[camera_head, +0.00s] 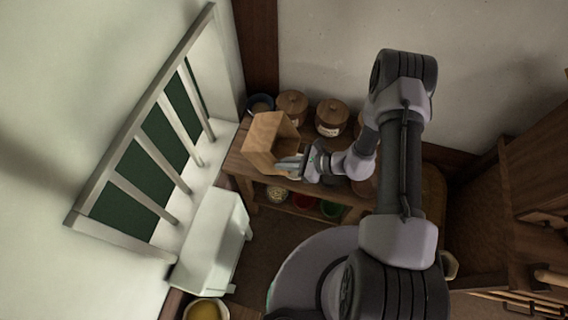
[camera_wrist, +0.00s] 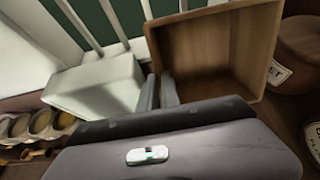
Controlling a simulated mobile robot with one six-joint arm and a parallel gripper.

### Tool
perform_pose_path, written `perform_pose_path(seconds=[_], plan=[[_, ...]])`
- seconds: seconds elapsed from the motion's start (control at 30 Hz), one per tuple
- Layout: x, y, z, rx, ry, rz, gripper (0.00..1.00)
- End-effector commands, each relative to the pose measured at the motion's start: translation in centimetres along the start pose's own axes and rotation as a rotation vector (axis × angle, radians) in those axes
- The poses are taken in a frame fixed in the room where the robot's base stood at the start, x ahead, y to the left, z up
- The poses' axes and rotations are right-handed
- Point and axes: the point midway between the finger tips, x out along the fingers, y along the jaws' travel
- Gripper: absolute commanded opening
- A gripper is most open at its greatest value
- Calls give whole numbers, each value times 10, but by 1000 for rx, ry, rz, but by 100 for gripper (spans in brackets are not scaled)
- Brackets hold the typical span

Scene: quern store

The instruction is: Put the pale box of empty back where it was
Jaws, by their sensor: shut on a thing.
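The pale wooden box (camera_head: 267,139) is in my gripper (camera_head: 290,165), above the left end of the wooden table (camera_head: 238,162). In the wrist view the box (camera_wrist: 222,45) has its open side towards the camera, and its inside looks bare. My gripper (camera_wrist: 159,92) is shut on one side wall, near a corner, with a finger on either side of it. The box is tilted in the head view. I cannot tell whether its underside touches the table.
Lidded brown jars (camera_head: 332,117) stand along the back of the table, close right of the box, with a dark bowl (camera_head: 260,104) behind it. Coloured bowls (camera_head: 303,201) sit on the shelf below. A white chest (camera_head: 213,240) and a barred window (camera_head: 150,150) are at left.

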Motion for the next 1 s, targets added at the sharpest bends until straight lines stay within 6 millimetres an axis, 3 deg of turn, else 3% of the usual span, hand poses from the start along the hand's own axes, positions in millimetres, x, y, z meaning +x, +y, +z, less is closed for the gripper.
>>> perform_pose_path(seconds=[0.13,0.27,0.63,1.0], plan=[[1,0,-3,-1,-1,0,0],[1,0,-2,0,0,0,29],[-3,0,2,0,0,-1,29],[-91,-1,3,0,0,-4,29]])
